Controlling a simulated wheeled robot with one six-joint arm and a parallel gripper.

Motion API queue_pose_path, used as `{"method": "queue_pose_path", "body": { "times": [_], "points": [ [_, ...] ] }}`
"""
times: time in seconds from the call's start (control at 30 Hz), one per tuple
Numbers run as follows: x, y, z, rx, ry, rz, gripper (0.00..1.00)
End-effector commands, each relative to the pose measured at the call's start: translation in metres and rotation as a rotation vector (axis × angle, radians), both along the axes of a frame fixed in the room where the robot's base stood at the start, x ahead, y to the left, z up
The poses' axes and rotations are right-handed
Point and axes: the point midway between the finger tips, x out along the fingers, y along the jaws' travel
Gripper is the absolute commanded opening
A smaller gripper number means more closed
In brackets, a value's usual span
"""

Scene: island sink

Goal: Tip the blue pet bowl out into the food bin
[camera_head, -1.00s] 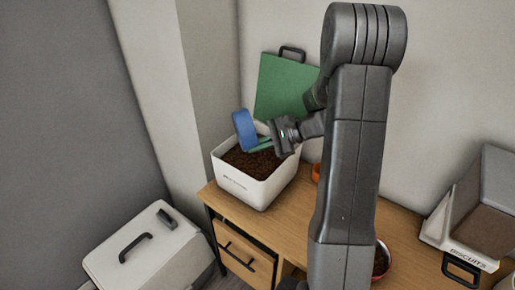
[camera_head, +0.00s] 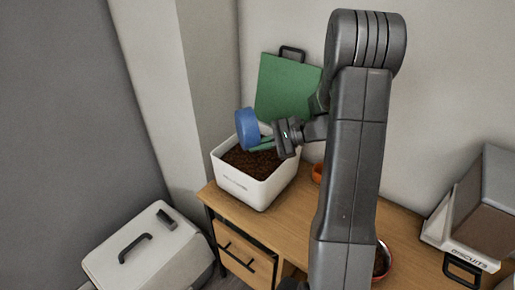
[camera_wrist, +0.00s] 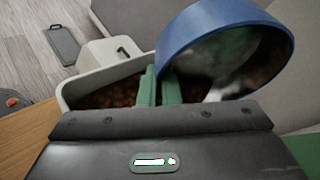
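The blue pet bowl (camera_head: 246,129) is tipped steeply on its side above the food bin (camera_head: 262,193), a white open box heaped with brown food. My gripper (camera_head: 260,144) has green fingers and is shut on the bowl's wall near its rim, over the bin. In the wrist view the green fingers (camera_wrist: 160,88) pinch the left edge of the bowl (camera_wrist: 222,25), whose shiny inside shows. Brown patches show inside at its right; I cannot tell if they are food or reflection. The bin's rim (camera_wrist: 105,72) and food lie below and behind the fingers.
A green board or lid (camera_head: 285,90) leans on the wall behind the bin. An orange bowl (camera_head: 317,172) and a red bowl (camera_head: 386,262) of food, partly behind my arm, stand on the wooden counter (camera_head: 310,215). A biscuits bin (camera_head: 455,235) is at right; a white handled box (camera_head: 150,255) at lower left.

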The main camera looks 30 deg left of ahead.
Motion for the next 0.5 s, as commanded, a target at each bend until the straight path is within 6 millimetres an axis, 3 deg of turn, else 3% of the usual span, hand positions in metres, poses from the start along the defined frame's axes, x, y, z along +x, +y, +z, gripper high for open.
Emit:
{"method": "queue_pose_path", "body": {
  "times": [0.5],
  "points": [
    [0.0022, -0.0014, 0.0, 0.036, 0.043, -0.001, 0.0]
  ]
}}
